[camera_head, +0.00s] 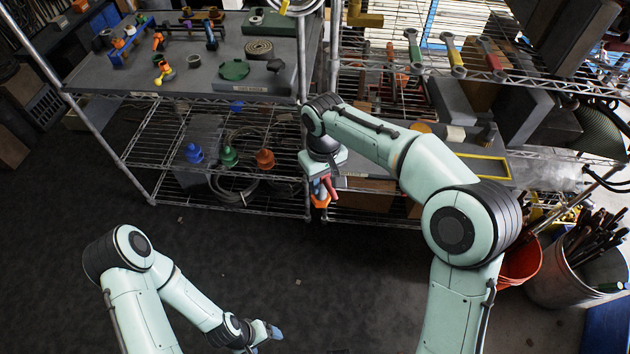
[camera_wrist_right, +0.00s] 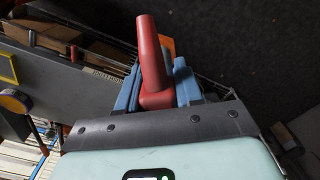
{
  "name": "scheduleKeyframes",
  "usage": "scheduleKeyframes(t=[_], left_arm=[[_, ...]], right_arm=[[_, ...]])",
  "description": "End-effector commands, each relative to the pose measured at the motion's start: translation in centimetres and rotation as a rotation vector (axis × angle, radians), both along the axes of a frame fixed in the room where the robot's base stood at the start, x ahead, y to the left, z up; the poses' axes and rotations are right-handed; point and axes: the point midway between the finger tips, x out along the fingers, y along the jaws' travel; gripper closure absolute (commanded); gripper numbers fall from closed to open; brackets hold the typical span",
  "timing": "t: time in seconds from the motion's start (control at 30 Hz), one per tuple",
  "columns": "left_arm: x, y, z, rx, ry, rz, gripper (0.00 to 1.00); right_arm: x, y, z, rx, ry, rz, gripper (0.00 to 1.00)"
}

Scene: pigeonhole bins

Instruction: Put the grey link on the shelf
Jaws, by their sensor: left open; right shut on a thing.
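My right gripper (camera_head: 322,188) is in front of the wire rack, near its middle post. Its blue fingers (camera_wrist_right: 158,88) are shut on a red part (camera_wrist_right: 150,55) with a blocky base and a rounded arm, which also shows in the head view (camera_head: 330,187). An orange piece (camera_head: 320,201) shows just below the fingers; I cannot tell whether it joins the red part. My left gripper (camera_head: 272,333) is low over the floor, open and apart from the rack. I cannot pick out a grey link with certainty. The grey upper left shelf (camera_head: 130,75) holds several small parts.
The lower wire shelf holds blue (camera_head: 193,153), green (camera_head: 229,156) and orange (camera_head: 265,159) parts and a coiled hose. Link-shaped tools (camera_head: 453,55) lie on the right rack. A red bucket (camera_head: 519,262) and a bin (camera_head: 570,272) stand at right. The left floor is clear.

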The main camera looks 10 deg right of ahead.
Motion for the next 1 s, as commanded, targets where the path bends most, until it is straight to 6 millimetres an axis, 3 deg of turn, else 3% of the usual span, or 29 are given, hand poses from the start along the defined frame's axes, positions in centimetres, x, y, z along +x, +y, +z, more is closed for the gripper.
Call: scheduleKeyframes(t=[0.5, 0.8, 1.0], left_arm=[[0.0, 0.0, 0.0, 0.0, 0.0, 0.0, 0.2], [0.0, 0.0, 0.0, 0.0, 0.0, 0.0, 0.2], [0.0, 0.0, 0.0, 0.0, 0.0, 0.0, 0.2]], right_arm=[[5.9, 6.0, 0.0, 0.001, -0.001, -0.302, 1.0], [7.4, 7.4, 0.0, 0.0, 0.0, -0.384, 1.0], [7.3, 7.3, -0.5, -0.001, 0.002, -0.319, 1.0]])
